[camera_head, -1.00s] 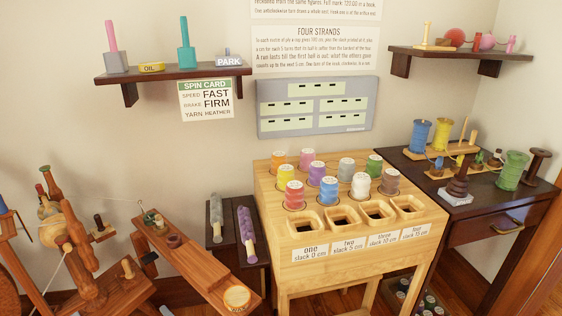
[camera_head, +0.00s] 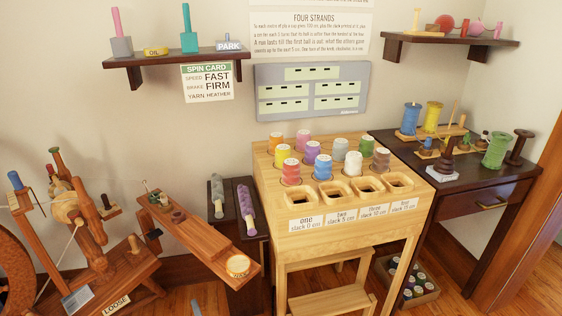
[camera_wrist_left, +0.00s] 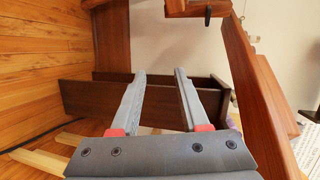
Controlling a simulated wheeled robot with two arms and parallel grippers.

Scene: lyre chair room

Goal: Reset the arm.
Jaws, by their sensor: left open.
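My left gripper (camera_wrist_left: 159,73) is open in the left wrist view, with two grey fingers apart and red pads at their bases. Nothing is between the fingers. They point towards a low dark wooden piece (camera_wrist_left: 78,98); I cannot tell how far away it is. In the head view only a small grey tip, probably of the left gripper (camera_head: 196,307), shows at the bottom edge. My right gripper is in neither view.
A wooden spinning wheel (camera_head: 88,225) stands at left. The pale wooden stand (camera_head: 290,238) holds several coloured spools. A dark table (camera_head: 475,185) stands at right, with a crate (camera_head: 428,296) below. Wall shelves (camera_head: 175,62) hang above. Some floor shows at the bottom.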

